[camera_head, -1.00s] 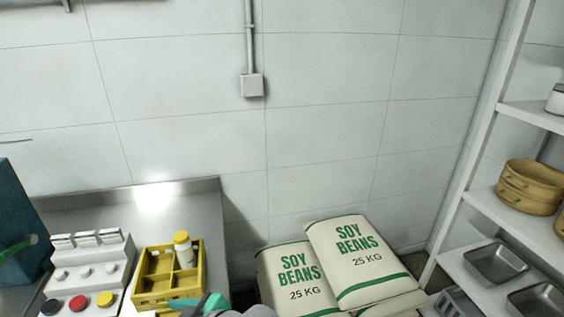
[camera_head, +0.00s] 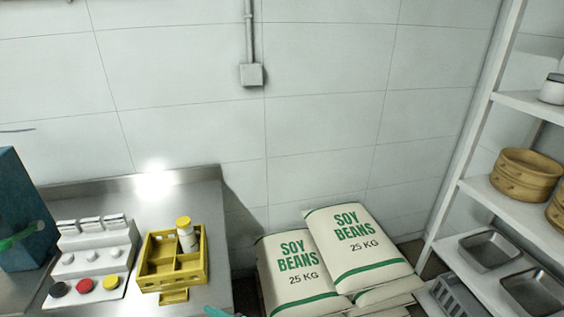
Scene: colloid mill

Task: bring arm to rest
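Only a small teal tip of my gripper (camera_head: 218,312) shows at the bottom edge of the head view, just right of the steel counter's front part. The rest of my arm is out of the picture, and whether the fingers are open or shut does not show. A yellow divided crate (camera_head: 158,283) stands on the counter, with a yellow-capped bottle (camera_head: 187,237) upright in its far right compartment. The gripper tip is apart from the crate, below and to its right in the picture.
The steel counter (camera_head: 120,203) also bears a control panel (camera_head: 95,262) with coloured buttons and a dark blue machine (camera_head: 22,215) at left. Soy bean sacks (camera_head: 355,245) are stacked on the floor beside it. A white shelf rack (camera_head: 520,207) holds steel trays and bamboo steamers at right.

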